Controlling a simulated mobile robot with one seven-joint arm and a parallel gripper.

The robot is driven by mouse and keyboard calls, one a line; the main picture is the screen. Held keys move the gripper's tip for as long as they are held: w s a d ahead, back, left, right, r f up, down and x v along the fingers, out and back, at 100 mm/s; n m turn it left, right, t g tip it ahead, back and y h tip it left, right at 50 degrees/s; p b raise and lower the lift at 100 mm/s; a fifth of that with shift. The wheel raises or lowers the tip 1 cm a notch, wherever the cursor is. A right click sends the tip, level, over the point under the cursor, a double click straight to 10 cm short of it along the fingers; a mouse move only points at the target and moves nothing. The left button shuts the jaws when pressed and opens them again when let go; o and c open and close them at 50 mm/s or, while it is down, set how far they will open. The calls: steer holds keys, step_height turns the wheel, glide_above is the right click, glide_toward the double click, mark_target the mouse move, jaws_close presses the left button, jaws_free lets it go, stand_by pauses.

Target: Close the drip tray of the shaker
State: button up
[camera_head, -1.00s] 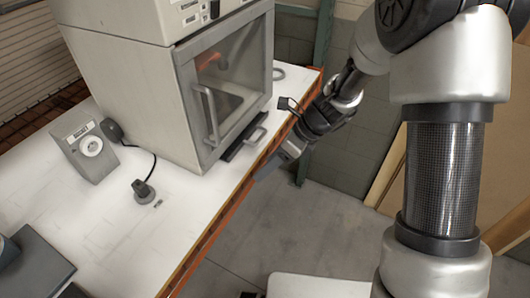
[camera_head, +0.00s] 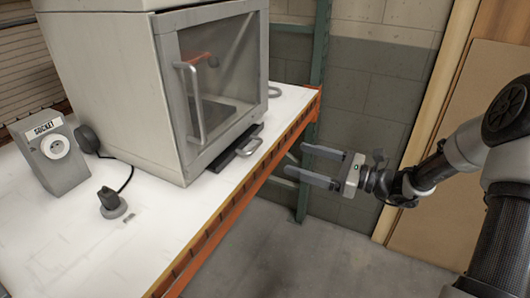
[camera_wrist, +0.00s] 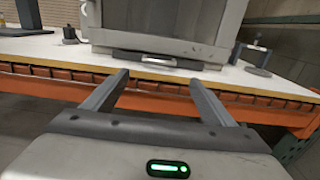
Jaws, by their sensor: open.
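The shaker (camera_head: 160,80) is a grey-white cabinet on the bench with a glazed door and a vertical handle. Its drip tray (camera_head: 238,150) is a dark, low piece with a light bar handle, sticking out under the door toward the bench edge. In the wrist view the shaker's lower front (camera_wrist: 165,40) is ahead, with the drip tray (camera_wrist: 158,58) centred beyond the fingers. My gripper (camera_head: 321,166) is open and empty, out past the bench edge to the right of the tray, fingers pointing toward it. It also shows in the wrist view (camera_wrist: 160,85).
The white bench top (camera_head: 150,235) has an orange front edge (camera_head: 255,180) between my gripper and the shaker. A socket box (camera_head: 55,155) and a black plug (camera_head: 112,203) with a cable stand left of the shaker. A green post (camera_head: 312,110) rises behind. Open floor lies below my gripper.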

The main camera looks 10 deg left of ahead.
mark_target(258, 146)
steer(key=b+x, duration=0.1)
steer(key=x, duration=1)
steer(key=shift+w+a+f+b, duration=0.1)
steer(key=shift+a+b, duration=0.25)
steer(key=shift+a, duration=0.05)
steer(key=shift+c, duration=0.4)
steer(key=c, duration=1.1)
steer(key=shift+a, duration=0.2)
steer(key=shift+c, duration=0.3)
steer(key=x, duration=0.3)
steer(key=shift+w+a, duration=0.1)
steer(key=shift+w, duration=0.05)
steer(key=o, duration=1.2)
steer(key=shift+o, duration=0.2)
